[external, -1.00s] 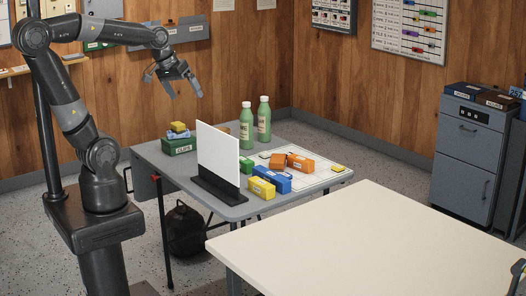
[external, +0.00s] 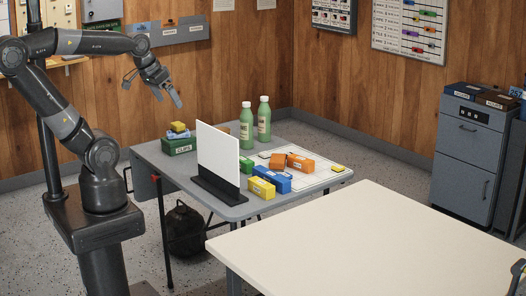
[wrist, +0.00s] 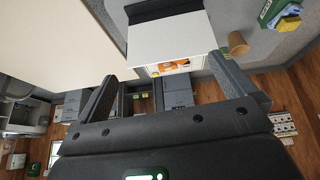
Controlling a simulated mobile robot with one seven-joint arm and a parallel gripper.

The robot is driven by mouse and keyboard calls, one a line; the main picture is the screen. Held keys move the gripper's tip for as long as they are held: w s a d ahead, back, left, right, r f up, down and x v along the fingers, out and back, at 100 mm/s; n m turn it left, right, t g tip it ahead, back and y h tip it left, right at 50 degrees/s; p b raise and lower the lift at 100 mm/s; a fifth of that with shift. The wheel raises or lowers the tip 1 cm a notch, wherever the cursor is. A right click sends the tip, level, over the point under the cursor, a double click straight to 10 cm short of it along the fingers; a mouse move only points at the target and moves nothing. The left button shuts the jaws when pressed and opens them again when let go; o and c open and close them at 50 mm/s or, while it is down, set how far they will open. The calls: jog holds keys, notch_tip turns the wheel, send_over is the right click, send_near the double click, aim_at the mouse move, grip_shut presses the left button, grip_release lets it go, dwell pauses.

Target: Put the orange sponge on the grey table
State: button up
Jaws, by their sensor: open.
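The grey table (external: 175,167) is a folding table in the middle of the external view. Two orange block-shaped things, one (external: 277,161) beside another (external: 300,163), lie on its right part behind a white upright panel (external: 218,152). I cannot tell whether either is the orange sponge. In the wrist view, orange (wrist: 176,66) shows just past the panel. A yellow sponge-like piece (external: 178,126) and a blue one lie on a green box (external: 180,146) at the table's far left. My gripper (external: 168,99) is open and empty, above the table's left back part.
Two green bottles (external: 264,118) stand at the table's back. Blue (external: 275,180), yellow (external: 261,188) and green blocks lie right of the panel. A paper cup (wrist: 238,43) shows in the wrist view. A cream table (external: 380,240) stands in front, bare where seen.

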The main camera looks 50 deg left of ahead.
jog(key=w+d+f+n+g+h, duration=0.1)
jog(key=w+d+n+h, duration=0.15)
jog(key=w, duration=0.55)
jog(key=w+d+f+n+g+h, duration=0.15)
jog(key=w+n, duration=0.25)
jog(key=w, duration=0.4)
jog(key=n+t+h, duration=0.5)
jog(key=n+t, duration=0.2)
jog(key=n, duration=1.3)
send_over(275, 157)
jog(key=shift+g, duration=0.25)
jog(key=f, duration=2.4)
jog(key=shift+s+d, duration=0.2)
jog(key=shift+w+f, duration=0.1)
jog(key=shift+f, duration=0.3)
notch_tip(275, 157, down, 4)
jog(key=shift+r, duration=0.25)
notch_tip(275, 157, down, 4)
jog(key=shift+w+d+r, duration=0.1)
jog(key=shift+r, duration=0.15)
jog(key=shift+x, duration=1.25)
jog(key=shift+r, duration=0.15)
